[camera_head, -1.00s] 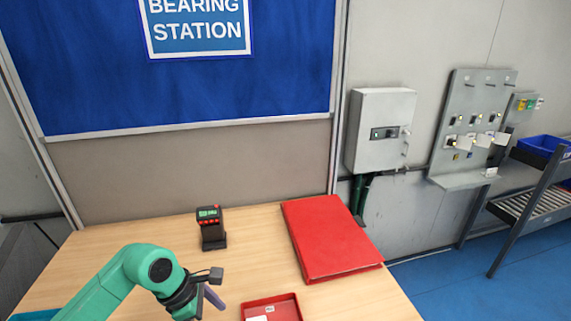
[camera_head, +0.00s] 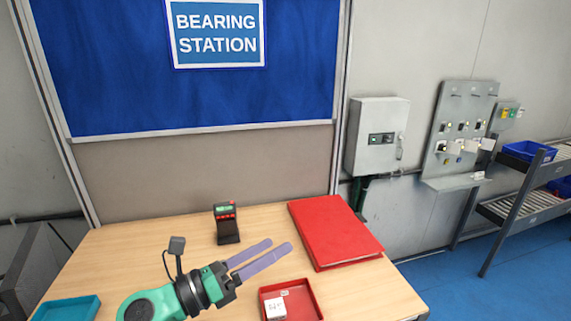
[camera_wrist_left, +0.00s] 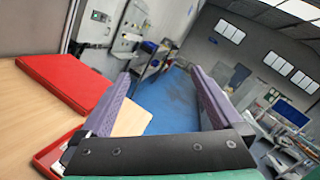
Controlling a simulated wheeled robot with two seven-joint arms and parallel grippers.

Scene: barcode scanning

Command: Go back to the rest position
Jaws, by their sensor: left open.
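My left gripper (camera_head: 262,258) is open and empty above the table, its two purple fingers pointing right in the head view. In the left wrist view its fingers (camera_wrist_left: 160,105) stand wide apart with nothing between them. A scanner (camera_head: 227,224) with a lit display stands upright at the middle of the table, beyond the gripper and apart from it. A red tray (camera_head: 312,290) with a small white box (camera_head: 275,308) in it lies right of and nearer than the fingertips. My right gripper is not in view.
A large red binder (camera_head: 332,232) lies at the right of the table; it also shows in the left wrist view (camera_wrist_left: 68,80). A teal tray (camera_head: 68,309) is at the front left. The wooden table (camera_head: 150,245) is clear at back left. Shelves with blue bins (camera_head: 527,151) stand far right.

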